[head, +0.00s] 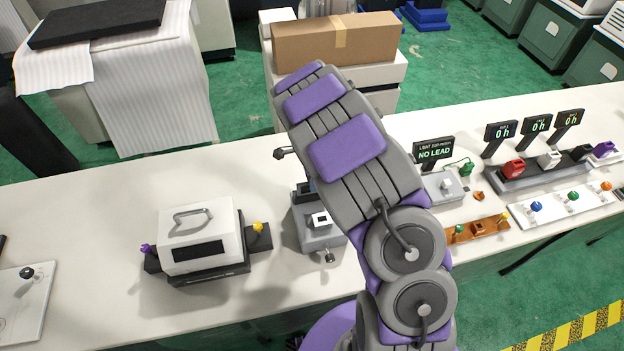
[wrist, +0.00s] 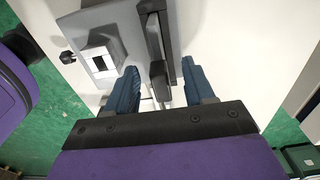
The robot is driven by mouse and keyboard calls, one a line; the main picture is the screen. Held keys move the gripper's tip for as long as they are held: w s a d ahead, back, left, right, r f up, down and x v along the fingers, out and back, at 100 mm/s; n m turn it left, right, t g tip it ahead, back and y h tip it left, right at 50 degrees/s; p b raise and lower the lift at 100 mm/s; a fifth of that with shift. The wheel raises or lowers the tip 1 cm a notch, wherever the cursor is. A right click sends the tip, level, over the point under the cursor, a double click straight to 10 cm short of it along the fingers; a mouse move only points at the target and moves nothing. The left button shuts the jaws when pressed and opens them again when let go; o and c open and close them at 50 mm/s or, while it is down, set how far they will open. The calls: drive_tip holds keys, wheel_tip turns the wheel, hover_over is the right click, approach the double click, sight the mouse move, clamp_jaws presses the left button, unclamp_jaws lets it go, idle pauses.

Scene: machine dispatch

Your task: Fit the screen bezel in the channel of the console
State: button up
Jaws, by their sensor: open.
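The grey console (head: 312,238) stands mid-table, partly behind my arm. It carries a small white block with a dark window (head: 320,220) and a knob at its front. In the wrist view the console (wrist: 88,22) lies on the left. A dark upright frame-like part (wrist: 169,35) runs beside it, with a dark grey tab (wrist: 158,82) at its near end. I cannot tell for sure whether this is the screen bezel or where the channel is. My gripper (wrist: 163,92) is open, its blue fingers apart on either side of the tab. It is mostly hidden in the head view.
A white-topped box with a handle (head: 197,235) stands left of the console. Right of my arm are a "NO LEAD" display (head: 434,150), a brown rack of small plugs (head: 478,231) and a white strip of knobs (head: 570,206). The table's left middle is clear.

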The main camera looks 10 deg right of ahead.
wheel_tip(320, 180, up, 15)
drive_tip(key=shift+a+r+p, duration=0.2)
drive_tip(key=shift+a+p, duration=0.05)
drive_tip(key=shift+p, duration=0.1)
idle(0.4)
drive_tip(key=s+d+r+n+b, duration=0.2)
drive_tip(key=s+d+r+n, duration=0.15)
drive_tip(key=s, duration=0.55)
drive_tip(key=s+a+f+n+g+b, duration=0.1)
drive_tip(key=s+n, duration=0.6)
drive_tip(key=s, duration=0.7)
drive_tip(key=s+a+n+b, duration=0.2)
drive_tip(key=s+n+b, duration=0.2)
drive_tip(key=s, duration=1.1)
drive_tip(key=n, duration=0.3)
drive_tip(key=shift+f+g, duration=0.35)
drive_tip(key=shift+g, duration=0.05)
drive_tip(key=shift+n, duration=0.25)
